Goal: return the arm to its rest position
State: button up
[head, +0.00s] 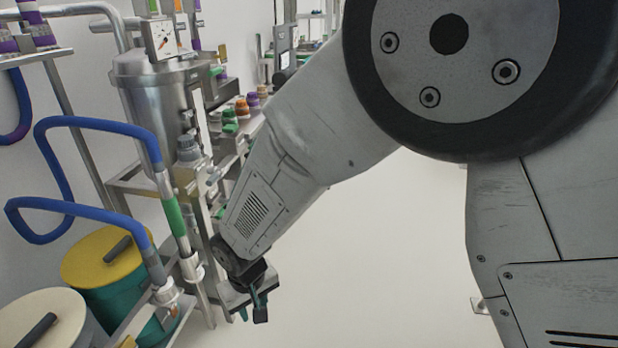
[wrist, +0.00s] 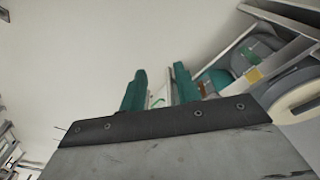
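My arm reaches from the upper right down to the lower middle in the head view. My gripper (head: 256,306) hangs at its end, low over the floor and beside the metal frame. In the wrist view the gripper (wrist: 160,92) shows two green fingers standing apart, with a gap between them. Nothing is visible between the fingers, so it is open and empty. My arm hides part of the room behind it in the head view.
Left of my gripper stand a yellow-lidded green bin (head: 85,262) and a cream-lidded bin (head: 40,318). Blue hoses (head: 95,122) and a steel tank (head: 155,95) rise beside them. Shelves with coloured caps (head: 243,107) stand behind. The pale floor (head: 370,260) right of my gripper is clear.

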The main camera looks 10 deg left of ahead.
jog(key=s+d+r+m+g+h, duration=0.1)
jog(key=d+r, duration=0.7)
jog(key=d, duration=0.4)
jog(key=s+d+r+m+g+h, duration=0.1)
jog(key=d+r+m, duration=0.1)
jog(key=d+r, duration=0.8)
jog(key=s+d+r+m+t, duration=0.1)
jog(key=s+d+r+m, duration=0.2)
jog(key=d, duration=0.8)
jog(key=s+d+r+m+t+y, duration=0.1)
jog(key=s+d+r+m, duration=0.2)
jog(key=s+d+r, duration=0.3)
jog(key=s+d, duration=0.2)
jog(key=d, duration=0.3)
jog(key=shift+s+d+t+y, duration=0.25)
jog(key=shift+d+t+y, duration=0.05)
jog(key=shift+d, duration=0.1)
